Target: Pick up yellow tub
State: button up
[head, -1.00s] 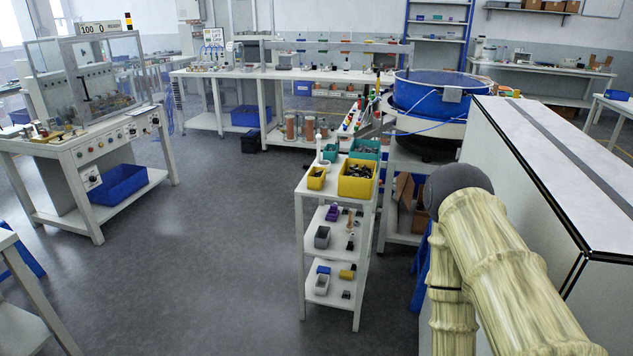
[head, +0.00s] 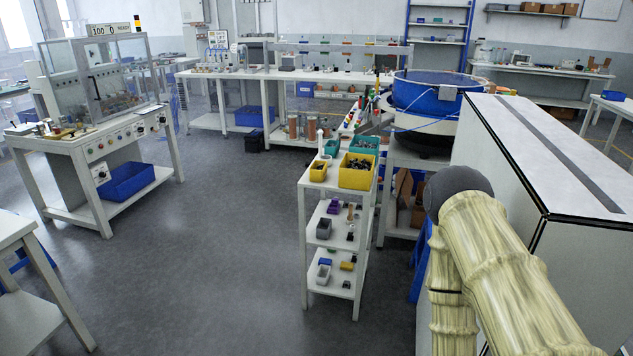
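Two yellow tubs stand on the top of a narrow white shelf cart (head: 310,184) in the head view. The larger yellow tub (head: 355,179) is at the right and holds small dark parts. A smaller yellow tub (head: 318,174) stands to its left near the cart's edge. A small yellow item (head: 346,266) lies on the lowest shelf; its form is too small to tell. My arm shows at the lower right, well apart from the cart. My gripper is not in view.
Teal tubs (head: 363,146) stand behind the yellow ones. A large blue bowl (head: 425,94) is behind the cart at the right. A white cabinet (head: 500,215) stands close at the right. The grey floor (head: 215,250) left of the cart is clear.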

aim_at(318, 171)
jog(key=u, duration=1.55)
jog(key=i, duration=1.9)
jog(key=z, duration=0.55)
